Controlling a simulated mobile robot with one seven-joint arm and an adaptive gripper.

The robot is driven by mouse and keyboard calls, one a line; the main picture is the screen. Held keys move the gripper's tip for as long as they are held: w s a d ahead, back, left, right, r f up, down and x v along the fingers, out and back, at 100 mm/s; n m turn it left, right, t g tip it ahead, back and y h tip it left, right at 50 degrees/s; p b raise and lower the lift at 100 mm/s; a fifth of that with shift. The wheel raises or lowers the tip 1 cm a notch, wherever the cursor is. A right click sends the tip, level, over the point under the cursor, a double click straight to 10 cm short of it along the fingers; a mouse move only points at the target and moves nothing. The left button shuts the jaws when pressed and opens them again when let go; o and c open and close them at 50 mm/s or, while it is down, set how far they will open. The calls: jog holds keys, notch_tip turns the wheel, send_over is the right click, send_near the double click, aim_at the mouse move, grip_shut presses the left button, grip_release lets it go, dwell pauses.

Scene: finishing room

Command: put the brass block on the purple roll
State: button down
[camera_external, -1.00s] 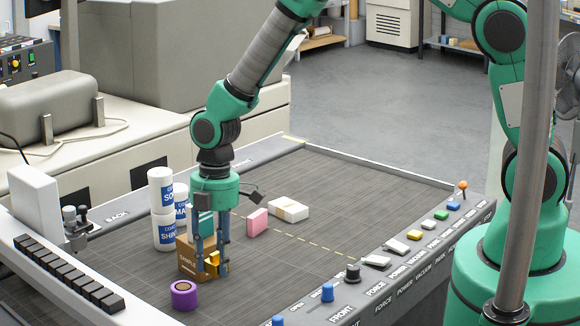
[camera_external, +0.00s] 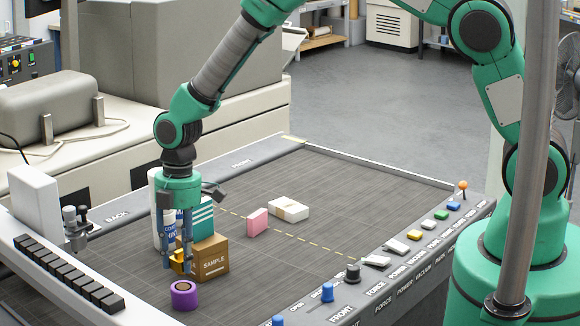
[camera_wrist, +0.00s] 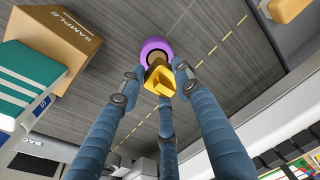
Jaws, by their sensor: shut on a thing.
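My gripper (camera_external: 181,268) is shut on the brass block (camera_external: 176,263), a yellow metal piece that the fingers partly cover in the outside view. In the wrist view the block (camera_wrist: 160,80) sits between the fingertips. The purple roll (camera_external: 184,299) stands on the dark table with its brown core facing up. In the outside view the gripper is above and slightly behind the roll. In the wrist view the roll (camera_wrist: 153,44) shows just beyond the block, partly hidden by it. The block appears apart from the roll; the exact gap is hard to tell.
A brown SAMPLE box (camera_external: 213,262) stands close to the right of the gripper, with a teal-striped box (camera_external: 204,218) behind it. White cans (camera_external: 156,212) stand behind the gripper. A pink block (camera_external: 257,222) and white pack (camera_external: 289,209) lie farther right. The table's right half is mostly clear.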

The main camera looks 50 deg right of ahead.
aim_at(181, 269)
jog(key=shift+f, duration=0.1)
jog(key=shift+f+p, duration=0.4)
jog(key=shift+f, duration=1.25)
jog(key=shift+f, duration=0.2)
jog(key=c, duration=1.2)
grip_release()
jog(key=shift+r, duration=0.2)
jog(key=r, duration=0.4)
jog(key=d+r+b, duration=0.1)
jog(key=r, duration=0.7)
jog(key=shift+w+d+b, duration=0.15)
jog(key=shift+w+b, duration=0.05)
jog(key=shift+b, duration=0.1)
